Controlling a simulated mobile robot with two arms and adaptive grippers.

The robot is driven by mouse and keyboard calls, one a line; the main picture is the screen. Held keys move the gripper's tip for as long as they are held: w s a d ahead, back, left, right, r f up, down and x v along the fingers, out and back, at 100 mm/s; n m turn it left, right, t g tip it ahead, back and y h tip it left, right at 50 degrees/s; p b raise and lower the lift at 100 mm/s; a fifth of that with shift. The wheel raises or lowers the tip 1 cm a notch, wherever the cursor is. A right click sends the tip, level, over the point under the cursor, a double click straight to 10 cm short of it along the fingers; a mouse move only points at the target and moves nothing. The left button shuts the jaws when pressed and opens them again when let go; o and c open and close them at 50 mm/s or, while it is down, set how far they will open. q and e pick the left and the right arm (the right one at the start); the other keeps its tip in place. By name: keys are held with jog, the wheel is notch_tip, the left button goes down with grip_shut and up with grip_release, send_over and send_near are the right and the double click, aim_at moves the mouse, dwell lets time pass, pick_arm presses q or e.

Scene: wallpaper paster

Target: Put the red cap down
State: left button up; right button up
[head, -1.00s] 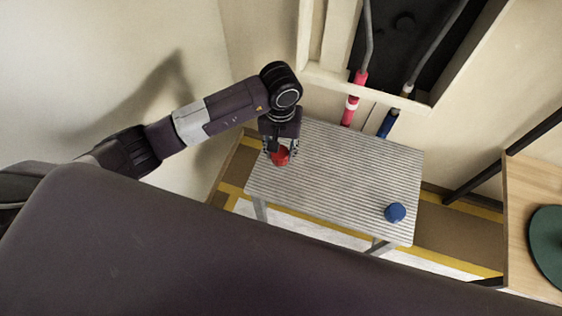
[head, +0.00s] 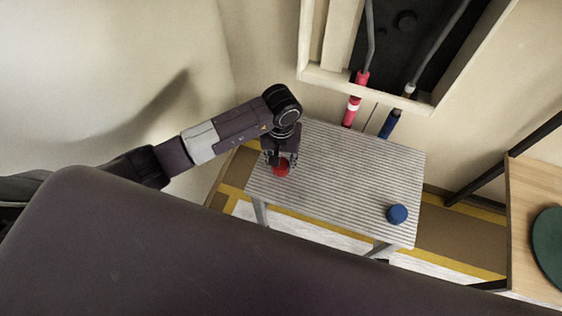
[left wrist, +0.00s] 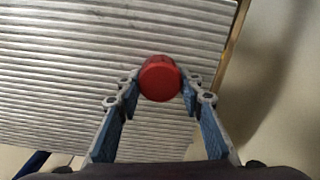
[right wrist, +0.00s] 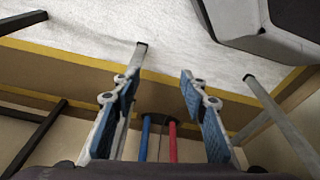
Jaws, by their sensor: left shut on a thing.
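The red cap (head: 281,168) is between the fingers of my left gripper (head: 280,160), at the left part of the ribbed grey table (head: 340,170). In the left wrist view the red cap (left wrist: 160,78) sits between both fingertips, with the ribbed surface behind it. My left gripper is shut on it. I cannot tell whether the cap touches the table. My right gripper (right wrist: 155,90) shows in the right wrist view with its fingers apart and nothing between them.
A blue cap (head: 397,214) stands at the table's right front. A wooden table with a green disc (head: 551,245) is at the right. The table's middle is clear.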

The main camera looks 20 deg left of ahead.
pick_arm(q)
jog(key=o, duration=1.3)
pick_arm(e)
jog(key=shift+w+r, duration=0.1)
jog(key=shift+r, duration=0.05)
pick_arm(q)
jog(key=shift+r, duration=0.1)
notch_tip(320, 180, up, 12)
jog(key=p, duration=0.1)
pick_arm(e)
jog(key=s+f, duration=0.2)
jog(key=f, duration=0.1)
jog(key=s+f, duration=0.1)
jog(key=shift+d+f, duration=0.25)
jog(key=shift+f, duration=0.05)
